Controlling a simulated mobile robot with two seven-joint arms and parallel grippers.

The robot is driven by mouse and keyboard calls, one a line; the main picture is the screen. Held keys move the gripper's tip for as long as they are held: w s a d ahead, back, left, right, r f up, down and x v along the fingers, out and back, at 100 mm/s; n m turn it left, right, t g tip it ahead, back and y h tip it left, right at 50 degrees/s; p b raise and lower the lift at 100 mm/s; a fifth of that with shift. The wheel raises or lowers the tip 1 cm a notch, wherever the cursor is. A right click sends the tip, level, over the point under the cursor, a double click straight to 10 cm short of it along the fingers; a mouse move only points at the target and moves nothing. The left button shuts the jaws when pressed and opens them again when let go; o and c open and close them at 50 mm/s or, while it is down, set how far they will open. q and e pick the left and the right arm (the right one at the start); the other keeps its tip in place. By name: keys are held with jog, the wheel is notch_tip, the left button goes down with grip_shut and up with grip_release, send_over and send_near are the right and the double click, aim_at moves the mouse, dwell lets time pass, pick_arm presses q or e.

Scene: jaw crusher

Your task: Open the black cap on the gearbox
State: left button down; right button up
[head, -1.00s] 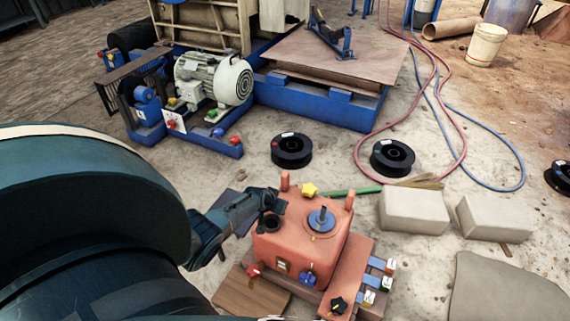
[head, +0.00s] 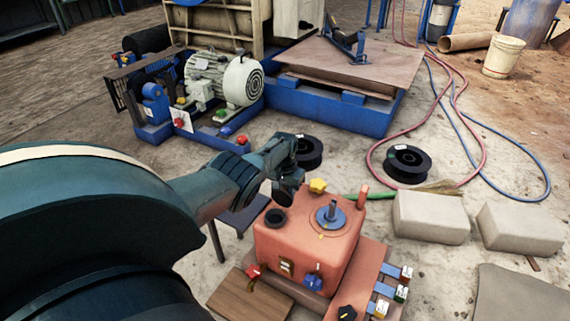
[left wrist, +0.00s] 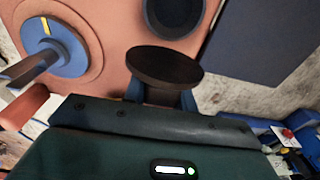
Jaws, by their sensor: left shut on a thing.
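The orange gearbox (head: 330,262) stands at the lower middle of the head view. A round dark opening with a black rim (head: 275,217) shows on its top left; it also shows in the left wrist view (left wrist: 173,12). My left gripper (head: 287,184) is above the gearbox, behind and slightly right of that opening. It is shut on the round black cap (left wrist: 165,66), which is clear of the opening in the left wrist view. The cap is hard to separate from the dark fingers in the head view. My right gripper is out of view.
The gearbox top also carries a yellow knob (head: 317,186), a blue disc with a shaft (head: 329,215) and an upright orange post (head: 362,197). A wooden board (head: 250,297) lies at left. Pale blocks (head: 431,216) lie at right. Black spools lie behind.

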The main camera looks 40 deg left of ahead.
pick_arm(q)
jog(key=shift+f+b, duration=0.1)
jog(key=shift+b, duration=0.2)
dwell(0.4)
jog(key=c, duration=1.1)
grip_release()
jog(key=shift+w, duration=0.1)
